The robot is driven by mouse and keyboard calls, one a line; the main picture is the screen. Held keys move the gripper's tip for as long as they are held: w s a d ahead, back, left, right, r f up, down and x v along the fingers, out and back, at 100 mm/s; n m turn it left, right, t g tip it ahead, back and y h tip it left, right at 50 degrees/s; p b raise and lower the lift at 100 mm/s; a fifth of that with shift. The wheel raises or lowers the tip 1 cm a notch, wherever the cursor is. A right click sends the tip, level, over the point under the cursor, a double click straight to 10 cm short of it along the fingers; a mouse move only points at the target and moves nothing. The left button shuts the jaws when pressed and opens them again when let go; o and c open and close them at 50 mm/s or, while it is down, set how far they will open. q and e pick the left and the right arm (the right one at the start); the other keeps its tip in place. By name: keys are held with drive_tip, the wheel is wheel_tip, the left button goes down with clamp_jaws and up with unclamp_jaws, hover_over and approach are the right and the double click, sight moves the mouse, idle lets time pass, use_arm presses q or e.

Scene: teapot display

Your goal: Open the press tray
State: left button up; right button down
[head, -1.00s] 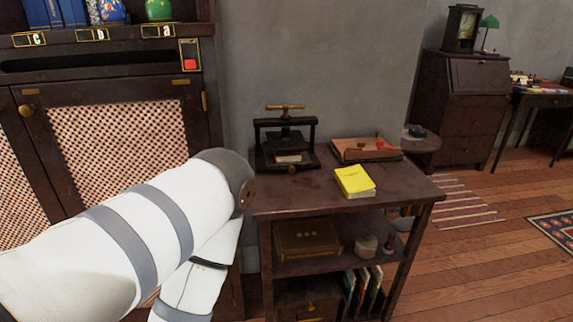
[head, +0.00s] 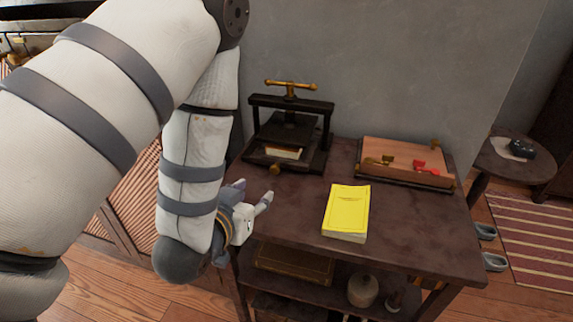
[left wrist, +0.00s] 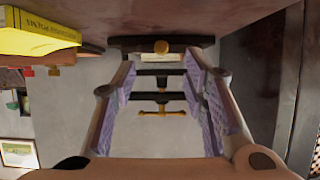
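The dark press (head: 290,125) with a brass cross handle stands at the back left of the small table. Its tray shows as a low dark front with a brass knob (head: 275,168), which looks closed. A pale paper block (head: 283,152) lies in the press. My left gripper (head: 253,192) is open and empty at the table's left front edge, in front of the knob and apart from it. In the left wrist view, which is upside down, the knob (left wrist: 161,47) shows between the spread fingers (left wrist: 161,78), farther off. My right gripper is not in view.
A yellow book (head: 348,210) lies on the table (head: 300,205) right of my gripper. A wooden box-like board (head: 405,162) with brass and red pieces lies at the back right. A lower shelf holds a flat box (head: 295,262). A round side table (head: 515,160) stands at right.

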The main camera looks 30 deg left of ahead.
sight(274, 171)
use_arm(q)
drive_tip(key=shift+w+r, duration=0.4)
drive_tip(key=w+f+b, duration=0.1)
drive_tip(key=w+a+f+b, duration=0.1)
drive_tip(key=b, duration=0.1)
drive_tip(key=w+f+b, duration=0.1)
drive_tip(key=shift+w+a+b, duration=0.15)
drive_tip(key=shift+w+b, duration=0.1)
drive_tip(key=shift+b, duration=0.1)
drive_tip(key=shift+t, duration=0.3)
drive_tip(key=x, duration=0.2)
drive_tip(key=r+x, duration=0.1)
drive_tip(key=x, duration=0.4)
drive_tip(key=shift+w+a+r, duration=0.1)
drive_tip(key=shift+w, duration=0.3)
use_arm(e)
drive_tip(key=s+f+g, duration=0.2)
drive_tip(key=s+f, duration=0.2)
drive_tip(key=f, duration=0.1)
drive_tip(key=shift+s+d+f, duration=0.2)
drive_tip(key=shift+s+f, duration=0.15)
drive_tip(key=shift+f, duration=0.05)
use_arm(q)
clamp_jaws()
